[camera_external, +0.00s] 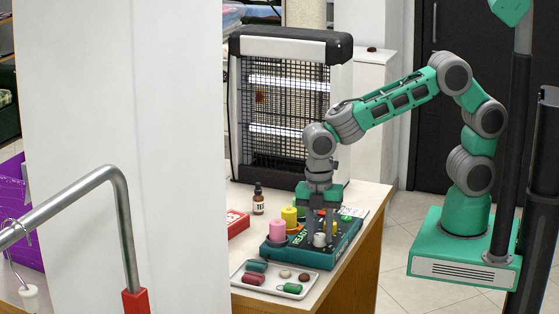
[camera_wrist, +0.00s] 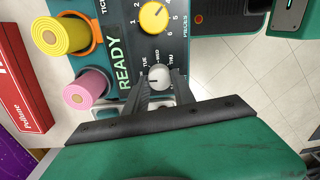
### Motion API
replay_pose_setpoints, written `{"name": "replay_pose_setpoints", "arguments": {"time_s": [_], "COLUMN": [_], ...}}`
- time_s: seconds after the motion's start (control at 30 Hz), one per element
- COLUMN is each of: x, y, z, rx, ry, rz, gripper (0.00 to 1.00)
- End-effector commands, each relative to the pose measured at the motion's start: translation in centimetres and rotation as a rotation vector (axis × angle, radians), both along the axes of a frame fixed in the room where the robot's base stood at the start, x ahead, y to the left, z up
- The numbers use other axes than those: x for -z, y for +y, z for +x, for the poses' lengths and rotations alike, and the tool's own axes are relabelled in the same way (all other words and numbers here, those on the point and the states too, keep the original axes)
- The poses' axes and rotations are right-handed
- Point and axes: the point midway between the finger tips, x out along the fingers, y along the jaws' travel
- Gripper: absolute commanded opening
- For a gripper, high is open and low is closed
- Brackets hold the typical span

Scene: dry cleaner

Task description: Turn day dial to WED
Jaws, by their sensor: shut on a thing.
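The day dial, a small white round knob (camera_wrist: 158,76), sits on the teal panel (camera_wrist: 125,20) in the wrist view. The labels TUE, WED and THU show around its upper side; further labels are hidden by my fingers. I cannot clearly tell which label its mark points at. My gripper (camera_wrist: 161,88) is over the dial from above, with one finger on each side, shut on it. In the external view my gripper (camera_external: 320,231) points straight down at the white dial (camera_external: 319,241) near the front right of the panel.
A yellow numbered dial (camera_wrist: 153,17) is close to the day dial. Yellow (camera_wrist: 65,35) and pink (camera_wrist: 86,85) spools stand beside the READY label. A tray (camera_external: 240,284) of small items lies in front, and a brown bottle (camera_external: 258,200) and heater (camera_external: 285,100) stand behind.

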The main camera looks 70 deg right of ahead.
Motion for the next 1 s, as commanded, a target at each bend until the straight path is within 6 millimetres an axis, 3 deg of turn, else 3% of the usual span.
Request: {"name": "replay_pose_setpoints", "arguments": {"time_s": [0.27, 1.0], "x": [-0.14, -0.16], "y": [0.01, -0.12], "z": [0.06, 0.25], "rx": [0.175, 0.873], "ry": [0.0, -0.001], "rz": [0.0, 0.002], "gripper": [0.0, 0.0]}}
